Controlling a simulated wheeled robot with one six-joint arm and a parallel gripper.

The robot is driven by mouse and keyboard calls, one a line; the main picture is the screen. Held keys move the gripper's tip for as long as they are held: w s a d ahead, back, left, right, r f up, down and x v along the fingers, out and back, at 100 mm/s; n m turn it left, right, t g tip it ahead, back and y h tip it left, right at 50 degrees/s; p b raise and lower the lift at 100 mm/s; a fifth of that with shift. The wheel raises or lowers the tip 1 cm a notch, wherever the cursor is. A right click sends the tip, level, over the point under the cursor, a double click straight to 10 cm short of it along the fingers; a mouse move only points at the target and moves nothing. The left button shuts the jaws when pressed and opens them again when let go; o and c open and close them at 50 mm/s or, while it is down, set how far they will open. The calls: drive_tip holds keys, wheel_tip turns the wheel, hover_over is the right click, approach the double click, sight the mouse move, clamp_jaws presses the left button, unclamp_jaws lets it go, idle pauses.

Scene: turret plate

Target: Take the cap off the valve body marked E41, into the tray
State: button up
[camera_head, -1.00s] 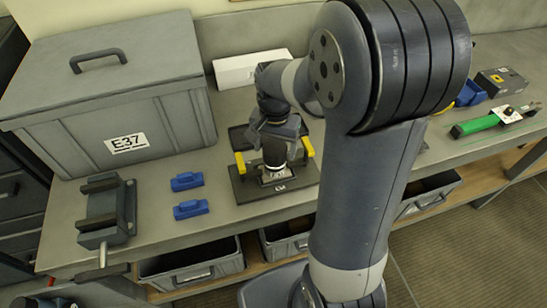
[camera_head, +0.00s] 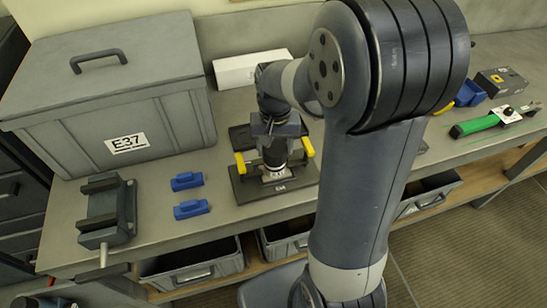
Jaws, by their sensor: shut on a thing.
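A dark cylindrical valve body (camera_head: 275,173) stands upright on a dark turret plate (camera_head: 300,184) with yellow parts at its left and right. Its marking is too small to read. My gripper (camera_head: 275,150) points down over the valve body and is shut on its top, where the cap would be. The cap is mostly hidden by the fingers, so I cannot tell whether it is apart from the body. A dark flat shape (camera_head: 240,137) behind the plate may be the tray; my arm hides part of that area.
A large grey bin marked E37 (camera_head: 128,143) stands at the left. A vise (camera_head: 105,214) and two blue blocks (camera_head: 187,181) lie on the bench before it. A white box (camera_head: 245,70) is behind. A green tool (camera_head: 480,124) lies at the right.

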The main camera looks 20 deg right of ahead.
sight(275, 146)
drive_tip(key=n, duration=0.5)
drive_tip(key=shift+r+p, duration=1.25)
drive_tip(key=shift+r, duration=1.5)
